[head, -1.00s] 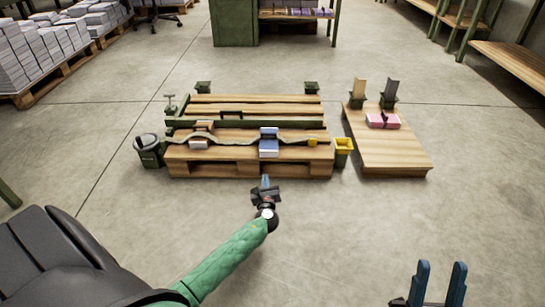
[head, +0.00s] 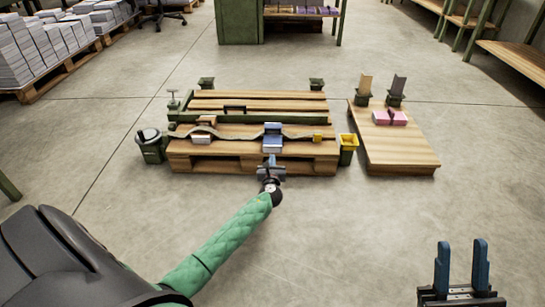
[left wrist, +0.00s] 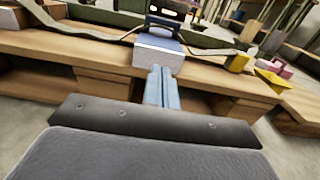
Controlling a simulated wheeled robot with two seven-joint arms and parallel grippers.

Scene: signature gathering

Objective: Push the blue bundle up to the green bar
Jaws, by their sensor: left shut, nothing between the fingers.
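The blue bundle (head: 273,132), blue on top with a pale front, lies on the low wooden pallet bench, on the near side of the long straight green bar (head: 215,121). A strip of bare wood shows between them beside the bundle. My left gripper (head: 271,161) is shut and empty, right in front of the bundle. In the left wrist view its blue fingers (left wrist: 158,76) point at the pale front of the bundle (left wrist: 158,55); I cannot tell if they touch. My right gripper (head: 461,267) is at the lower right, its blue fingers apart and empty.
A wavy grey-green strap (head: 235,136) runs across the bench by the bundle. An orange-and-white bundle (head: 202,136) and a small yellow block (head: 317,135) lie either side.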

